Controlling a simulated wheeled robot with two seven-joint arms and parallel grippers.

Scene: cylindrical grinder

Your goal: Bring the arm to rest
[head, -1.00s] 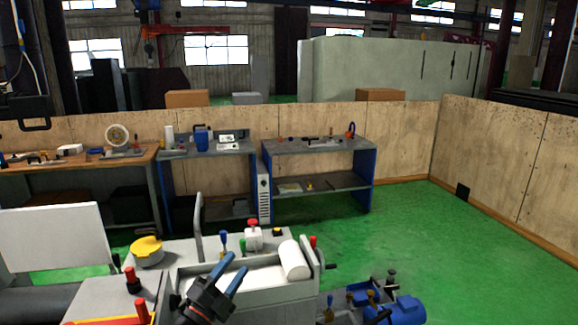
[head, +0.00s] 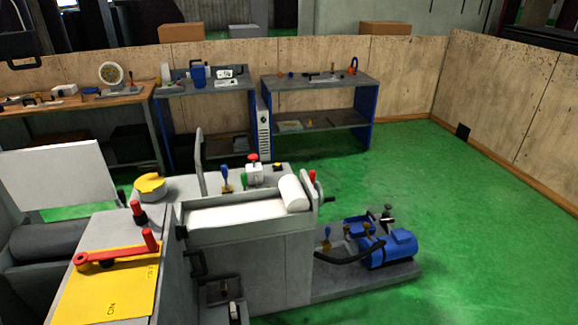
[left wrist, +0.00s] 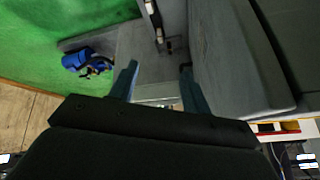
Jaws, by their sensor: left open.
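My left gripper (left wrist: 158,84) shows in the left wrist view with its two blue fingers spread apart and nothing between them. It is out of the head view. The grey side of the grinder (left wrist: 225,50) fills the right of the wrist view, beside and beyond the fingers. In the head view the grinder (head: 270,260) stands in the foreground, with a white roll (head: 293,193) on top and a red crank lever (head: 118,254) on a yellow plate (head: 110,292). My right gripper is not in view.
A blue motor pump (head: 392,248) sits on a grey base right of the grinder; it also shows in the wrist view (left wrist: 76,59). Workbenches (head: 318,82) line the wooden wall behind. The green floor (head: 430,190) at right is clear.

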